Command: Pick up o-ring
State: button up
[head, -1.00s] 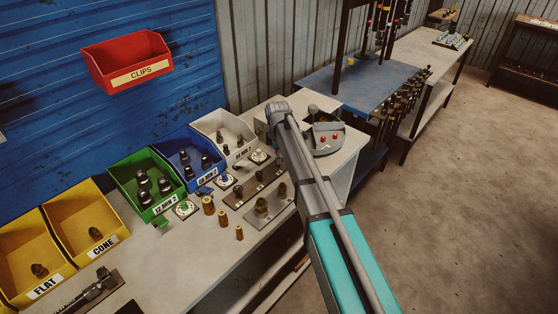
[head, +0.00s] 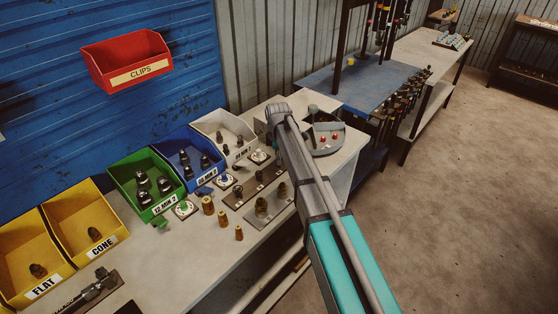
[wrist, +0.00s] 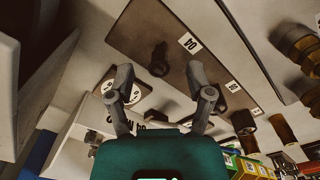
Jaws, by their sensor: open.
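My gripper (wrist: 158,74) is open in the wrist view, its two fingers apart with nothing between the tips. It hangs over a brown plate (wrist: 150,28) marked 04, which carries a dark fitting (wrist: 158,60). A pale round piece (wrist: 108,92) is partly hidden by the left finger. I cannot surely make out an o-ring. In the head view, small pale cards with round pieces lie before the bins: one green (head: 184,208), one blue (head: 224,179), one pale (head: 258,156). The gripper itself is hidden there behind my arm.
Green (head: 124,174), blue (head: 165,150), white (head: 206,128) and yellow (head: 62,222) bins line the back of the bench. Several brass fittings (head: 208,204) stand in front of them. A grey fixture (head: 325,148) is at the bench's far end. A red CLIPS bin (head: 100,68) hangs above.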

jog(key=c, duration=0.8)
jog(key=shift+o, duration=0.2)
jog(key=shift+r, duration=0.1)
jog(key=shift+r+p, duration=1)
jog(key=shift+p, duration=0.1)
jog(key=s+d+r+p, duration=0.1)
jog(key=s+r+p, duration=1)
jog(key=s, duration=0.3)
jog(key=shift+d+r, duration=0.15)
jog(key=shift+d, duration=0.2)
jog(key=shift+w, duration=0.1)
